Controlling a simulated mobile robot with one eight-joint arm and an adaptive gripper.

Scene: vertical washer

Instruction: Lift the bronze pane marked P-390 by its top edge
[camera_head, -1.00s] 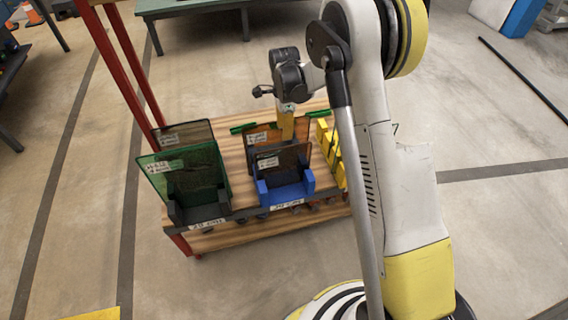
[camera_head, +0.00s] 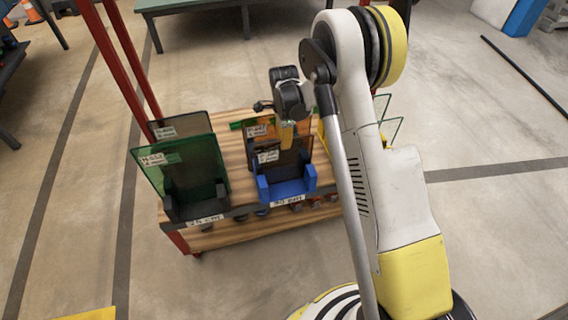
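Two bronze-tinted panes stand at the blue holder (camera_head: 292,190) on the wooden bench top. The front bronze pane (camera_head: 296,160) stands upright in it with a white label at its upper left. The rear bronze pane (camera_head: 254,131) stands behind it, also labelled and partly hidden by my wrist. The lettering is too small to tell which is P-390. My gripper (camera_head: 287,134), with yellow fingers pointing down, is at the front pane's top edge in the picture. I cannot tell whether it touches the pane or how far its fingers are apart.
A large green pane (camera_head: 199,165) stands in a dark holder (camera_head: 193,208) at left, with a brownish pane (camera_head: 190,124) behind it. Yellow racks beside the blue holder are mostly hidden by my arm. A red post (camera_head: 103,45) rises at the bench's left. Open floor lies in front.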

